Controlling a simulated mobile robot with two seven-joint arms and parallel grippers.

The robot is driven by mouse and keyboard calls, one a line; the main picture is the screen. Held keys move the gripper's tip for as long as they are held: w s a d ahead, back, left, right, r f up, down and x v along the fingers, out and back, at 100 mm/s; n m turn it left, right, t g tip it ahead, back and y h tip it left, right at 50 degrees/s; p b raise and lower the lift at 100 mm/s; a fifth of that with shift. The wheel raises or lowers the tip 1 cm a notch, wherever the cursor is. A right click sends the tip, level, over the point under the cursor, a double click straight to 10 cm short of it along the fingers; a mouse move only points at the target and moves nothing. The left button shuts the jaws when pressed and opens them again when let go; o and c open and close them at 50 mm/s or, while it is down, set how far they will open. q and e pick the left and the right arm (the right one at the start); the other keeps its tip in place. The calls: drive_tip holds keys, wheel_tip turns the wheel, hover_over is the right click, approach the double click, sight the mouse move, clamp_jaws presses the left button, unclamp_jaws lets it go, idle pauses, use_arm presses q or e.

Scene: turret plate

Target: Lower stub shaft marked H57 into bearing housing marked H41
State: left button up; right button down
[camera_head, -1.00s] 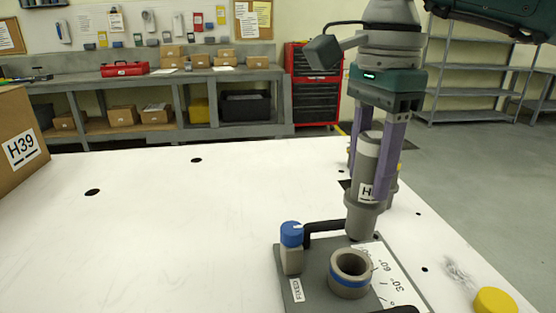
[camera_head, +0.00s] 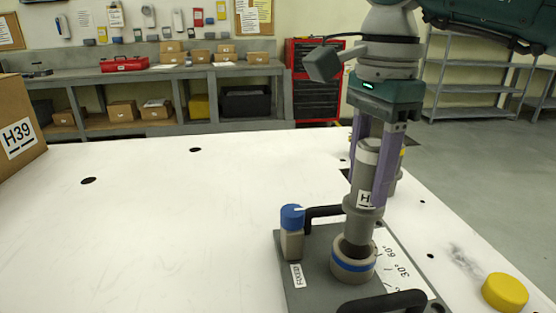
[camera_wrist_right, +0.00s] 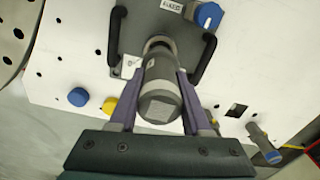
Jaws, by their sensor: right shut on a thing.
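My right gripper (camera_head: 372,175) is shut on the grey stub shaft (camera_head: 364,190), whose label shows only an "H"; the rest is covered by a finger. The shaft is upright, and its narrow lower end is at the mouth of the grey, blue-banded bearing housing (camera_head: 352,268), with the tip hidden inside the rim. The shaft's wide collar stands above the rim. In the right wrist view the shaft (camera_wrist_right: 159,98) lies between both purple fingers and covers most of the housing. No H41 mark is readable on the housing. My left gripper is out of view.
The housing stands on a grey plate (camera_head: 318,290) with black handles (camera_head: 385,302), a blue-capped post (camera_head: 291,232) and an angle scale. A yellow cap (camera_head: 505,292) lies at the right. An H39 box (camera_head: 20,125) stands at the left. The white table's middle is clear.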

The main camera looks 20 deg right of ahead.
sight(374, 142)
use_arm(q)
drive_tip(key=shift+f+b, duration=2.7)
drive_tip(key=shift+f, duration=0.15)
use_arm(e)
drive_tip(key=shift+f, duration=3.3)
drive_tip(key=shift+c, duration=1.4)
unclamp_jaws()
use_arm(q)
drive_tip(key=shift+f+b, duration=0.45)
use_arm(e)
wheel_tip(374, 142, up, 10)
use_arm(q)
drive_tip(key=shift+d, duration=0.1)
